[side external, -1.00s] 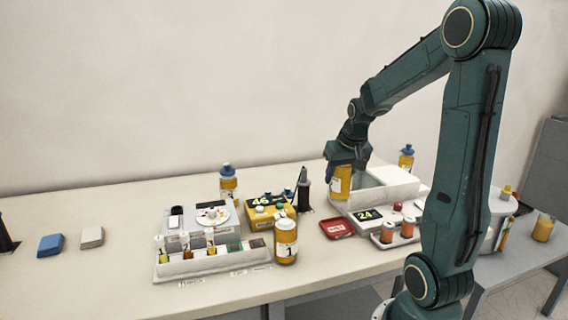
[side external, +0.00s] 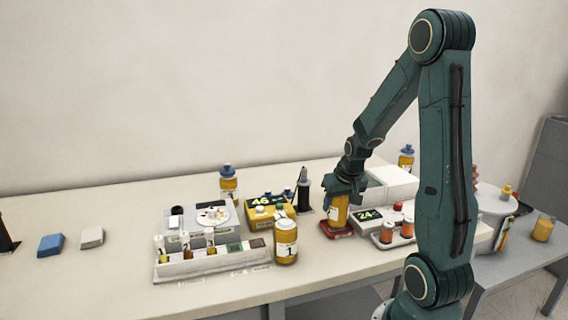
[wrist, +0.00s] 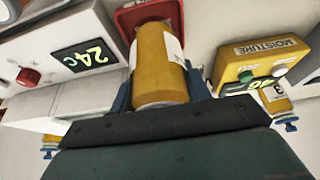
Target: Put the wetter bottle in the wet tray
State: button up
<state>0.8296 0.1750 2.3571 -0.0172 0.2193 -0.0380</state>
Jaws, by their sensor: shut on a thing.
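My gripper (side external: 342,186) is shut on a yellow bottle (side external: 338,210) with a white label. The bottle is upright over the small red tray (side external: 326,232), and its lower end is at or just above the tray floor; I cannot tell if it touches. In the wrist view the held bottle (wrist: 158,65) is between the blue fingers, with the red tray (wrist: 125,20) behind its far end. The tray's label is hidden. Another yellow bottle (side external: 285,243), marked 1, stands to the left, and one with a blue cap (side external: 228,185) stands behind it.
A yellow moisture meter (side external: 262,212) reading 46 is left of the tray. A white unit (side external: 366,216) showing 24c is close on its right, with orange-filled vials (side external: 387,232) in front. A black pen-like tool (side external: 304,188) stands behind.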

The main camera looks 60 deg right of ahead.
jog(key=shift+f, duration=0.7)
jog(key=shift+f, duration=0.1)
jog(key=o, duration=1.2)
jog(key=shift+v, duration=6.1)
